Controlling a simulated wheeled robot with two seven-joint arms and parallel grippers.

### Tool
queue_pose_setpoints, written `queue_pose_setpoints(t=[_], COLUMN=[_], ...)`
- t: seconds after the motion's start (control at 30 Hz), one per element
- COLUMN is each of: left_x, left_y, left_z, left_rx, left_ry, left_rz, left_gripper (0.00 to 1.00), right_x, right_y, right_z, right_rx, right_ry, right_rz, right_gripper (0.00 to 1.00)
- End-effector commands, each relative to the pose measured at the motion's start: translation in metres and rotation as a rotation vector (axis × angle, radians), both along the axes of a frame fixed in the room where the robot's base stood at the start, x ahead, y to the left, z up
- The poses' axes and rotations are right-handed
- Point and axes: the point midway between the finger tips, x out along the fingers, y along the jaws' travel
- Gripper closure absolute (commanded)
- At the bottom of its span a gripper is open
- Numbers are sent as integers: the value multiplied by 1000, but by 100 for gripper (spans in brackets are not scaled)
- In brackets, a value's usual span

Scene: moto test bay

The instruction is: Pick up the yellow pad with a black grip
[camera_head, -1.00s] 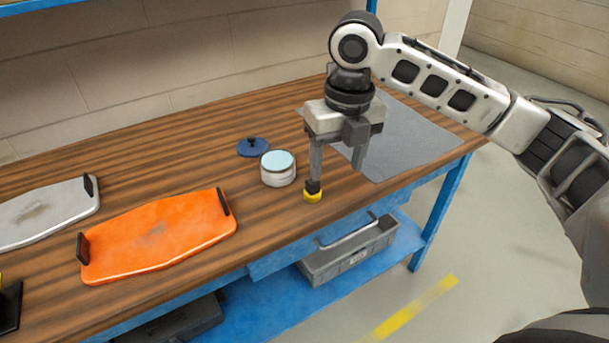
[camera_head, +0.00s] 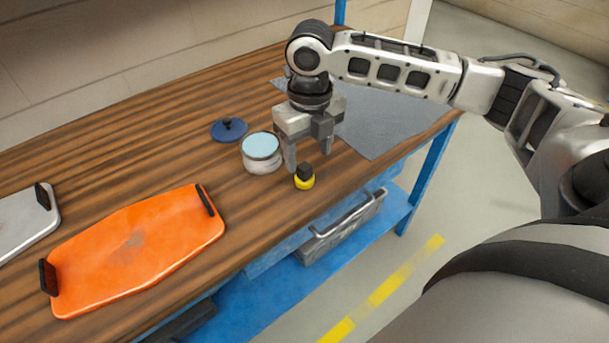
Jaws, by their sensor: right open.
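The yellow pad (camera_head: 305,183) with its black grip (camera_head: 305,171) sits upright on the wooden table near the front edge. My right gripper (camera_head: 309,162) points down with its fingers spread. One finger is just left of the pad and the other is to the right and a little behind it. The gripper is open and empty, and I cannot tell whether a finger touches the pad. My left gripper is out of view.
A white tin with a light blue top (camera_head: 262,153) stands close to the left of the gripper. A blue lid with a knob (camera_head: 229,129) lies behind it. An orange tray (camera_head: 139,250) and a grey tray (camera_head: 25,226) lie left. A grey mat (camera_head: 385,118) lies right.

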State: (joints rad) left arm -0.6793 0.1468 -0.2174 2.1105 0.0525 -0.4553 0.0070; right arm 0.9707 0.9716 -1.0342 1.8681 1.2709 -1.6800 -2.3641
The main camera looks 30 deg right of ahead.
Motion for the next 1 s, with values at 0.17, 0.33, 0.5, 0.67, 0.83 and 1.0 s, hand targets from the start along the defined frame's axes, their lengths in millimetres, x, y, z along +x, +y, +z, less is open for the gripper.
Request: queue_pose_setpoints(t=[0.17,0.33,0.5,0.67,0.83,1.0], left_x=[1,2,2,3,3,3], left_y=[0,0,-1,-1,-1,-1], left_z=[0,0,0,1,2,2], left_rx=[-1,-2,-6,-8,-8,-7], left_ry=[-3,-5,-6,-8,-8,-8], left_rz=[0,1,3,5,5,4], left_gripper=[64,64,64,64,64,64], right_x=[0,0,1,1,1,1], right_y=[3,7,7,7,7,7], right_z=[-16,-42,-54,-54,-54,-54], right_rx=[0,-1,-1,-1,-1,-1], right_ry=[3,3,-1,-1,-1,-1], right_rz=[1,-1,0,1,1,0], right_gripper=[40,40,40,40,74,87])
